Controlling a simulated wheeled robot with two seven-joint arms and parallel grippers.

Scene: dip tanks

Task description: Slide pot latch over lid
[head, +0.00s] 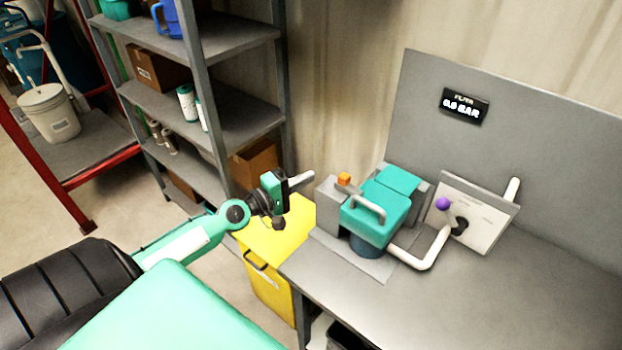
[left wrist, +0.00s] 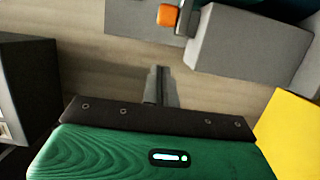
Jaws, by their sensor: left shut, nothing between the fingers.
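The pot (head: 366,247) stands on the bench, its dark blue body showing below a teal lid (head: 388,227) with a pale handle. Left of the lid is a grey block (head: 328,200); an orange latch knob (head: 344,179) shows at its top. The knob (left wrist: 168,15) and the grey block (left wrist: 245,52) also show in the left wrist view. Whether the latch overlaps the lid cannot be told. My left gripper (head: 309,178) is shut and empty, left of the knob and apart from it. Its fingers (left wrist: 158,82) point toward the knob's side. My right gripper is not in view.
A white pipe (head: 428,262) and a white panel with a purple-knobbed lever (head: 443,204) stand right of the pot. A yellow bin (head: 270,278) is below my left gripper. A grey shelf rack (head: 238,127) stands behind it. The bench's front right is clear.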

